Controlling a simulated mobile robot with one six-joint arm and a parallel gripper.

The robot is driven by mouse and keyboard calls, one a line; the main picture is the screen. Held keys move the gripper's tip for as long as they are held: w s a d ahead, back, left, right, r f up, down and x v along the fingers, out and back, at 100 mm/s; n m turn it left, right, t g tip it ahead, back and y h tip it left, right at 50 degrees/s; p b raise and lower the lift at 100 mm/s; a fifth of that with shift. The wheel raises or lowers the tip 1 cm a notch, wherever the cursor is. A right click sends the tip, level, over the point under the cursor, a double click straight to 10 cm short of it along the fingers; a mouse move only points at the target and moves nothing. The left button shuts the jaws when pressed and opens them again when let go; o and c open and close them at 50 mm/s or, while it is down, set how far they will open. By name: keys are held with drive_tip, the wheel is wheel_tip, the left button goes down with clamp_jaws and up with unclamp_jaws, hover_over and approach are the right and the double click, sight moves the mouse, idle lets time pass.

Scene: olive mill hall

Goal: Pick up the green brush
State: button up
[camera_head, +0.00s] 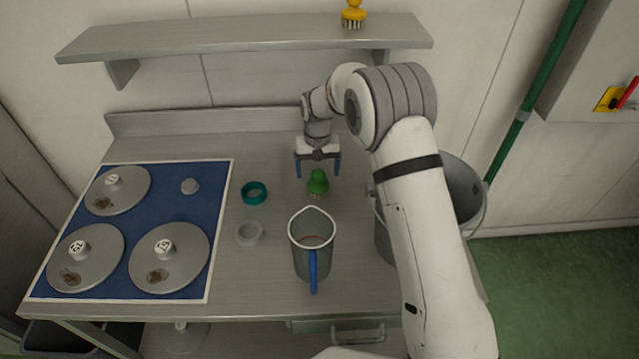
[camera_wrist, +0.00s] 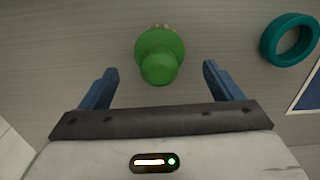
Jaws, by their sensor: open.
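The green brush (camera_head: 317,181) stands on the metal worktop with its bristles down and its rounded knob up. In the wrist view the green brush (camera_wrist: 160,54) lies ahead of and between my finger lines, with pale bristles just showing at its far edge. My gripper (camera_head: 317,172) is open and empty, with blue fingers pointing down, just behind the brush in the head view. In the wrist view my gripper (camera_wrist: 160,72) has its two blue fingers wide apart, one on each side of the brush's knob. I see no contact with the brush.
A teal ring (camera_head: 254,192) and a grey ring (camera_head: 249,233) lie left of the brush. A jug (camera_head: 312,262) with a blue handle stands in front. A bucket (camera_head: 384,240) is at right, partly behind my arm. A blue mat (camera_head: 140,222) holds several lids. A yellow brush (camera_head: 353,15) sits on the shelf.

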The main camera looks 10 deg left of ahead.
sight(318, 181)
drive_tip(key=f+p, duration=0.1)
drive_tip(key=f, duration=0.3)
drive_tip(key=shift+s+d+f+p, duration=0.1)
drive_tip(key=shift+s+f+p, duration=0.1)
drive_tip(key=shift+f+p, duration=0.2)
drive_tip(key=shift+c, duration=0.6)
drive_tip(key=c, duration=1.1)
drive_tip(key=shift+o, duration=0.2)
drive_tip(key=shift+r, duration=0.1)
wheel_tip(318, 181, up, 18)
drive_tip(key=b, duration=0.3)
drive_tip(key=shift+b, duration=0.3)
drive_tip(key=o, duration=0.4)
drive_tip(key=shift+c, duration=1.1)
